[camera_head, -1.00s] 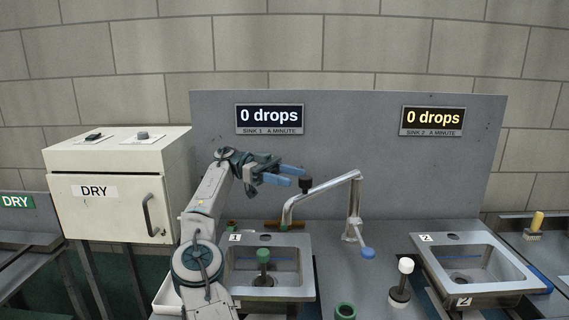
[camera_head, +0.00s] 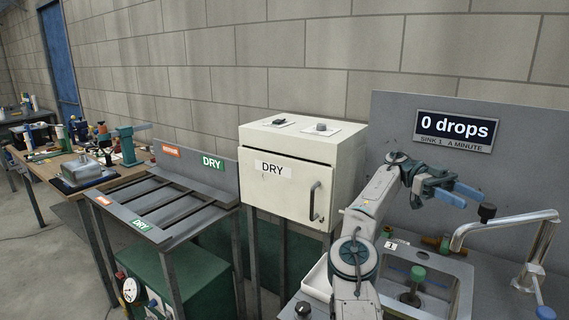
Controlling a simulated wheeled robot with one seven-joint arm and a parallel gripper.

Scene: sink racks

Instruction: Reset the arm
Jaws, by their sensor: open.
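My gripper (camera_head: 460,193) is at the right of the head view, raised above sink 1 (camera_head: 462,290). Its two blue fingers are apart and point right, with nothing between them. My arm is raised and bent. It hides the left side of the sink 1 area.
A cream DRY cabinet (camera_head: 285,200) with a closed door stands left of my arm. Further left are a slatted rack (camera_head: 165,203) with DRY labels and a cluttered wooden bench (camera_head: 60,165). A sign reading 0 drops (camera_head: 456,130) hangs behind the sink.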

